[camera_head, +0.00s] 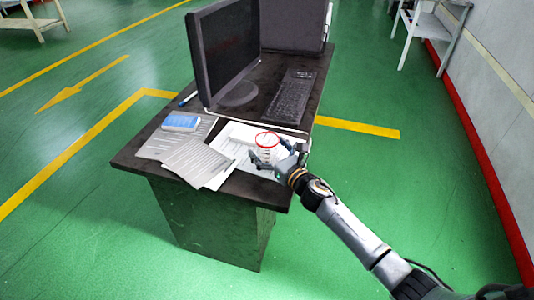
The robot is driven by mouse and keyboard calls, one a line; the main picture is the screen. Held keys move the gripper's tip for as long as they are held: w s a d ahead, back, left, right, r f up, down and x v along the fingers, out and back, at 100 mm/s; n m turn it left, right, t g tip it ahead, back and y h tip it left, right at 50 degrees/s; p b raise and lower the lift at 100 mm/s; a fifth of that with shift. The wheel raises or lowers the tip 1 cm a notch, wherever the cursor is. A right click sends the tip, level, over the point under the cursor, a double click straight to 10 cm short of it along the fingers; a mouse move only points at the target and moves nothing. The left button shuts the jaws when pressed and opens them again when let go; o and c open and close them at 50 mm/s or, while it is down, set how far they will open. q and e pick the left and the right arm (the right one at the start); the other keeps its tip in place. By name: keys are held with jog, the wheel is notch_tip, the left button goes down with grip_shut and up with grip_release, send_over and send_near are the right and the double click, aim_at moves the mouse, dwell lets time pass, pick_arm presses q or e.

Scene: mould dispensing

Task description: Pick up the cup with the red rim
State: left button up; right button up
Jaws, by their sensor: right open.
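A clear cup with a red rim (267,140) stands upright on papers near the front right of the dark desk (135,160). My right gripper (268,158) comes in from the lower right and is at the cup. Its fingers are apart, around or just in front of the cup's lower part. I cannot tell whether they touch it. The lower part of the cup is partly hidden by the fingers. My left gripper is not in view.
A monitor (222,50), a keyboard (290,97) and a dark computer case (292,25) stand behind the cup. A blue-and-white box (181,122) and loose papers (198,162) lie to the left. Green floor is clear around the desk.

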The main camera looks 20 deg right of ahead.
jog(key=c, duration=1.1)
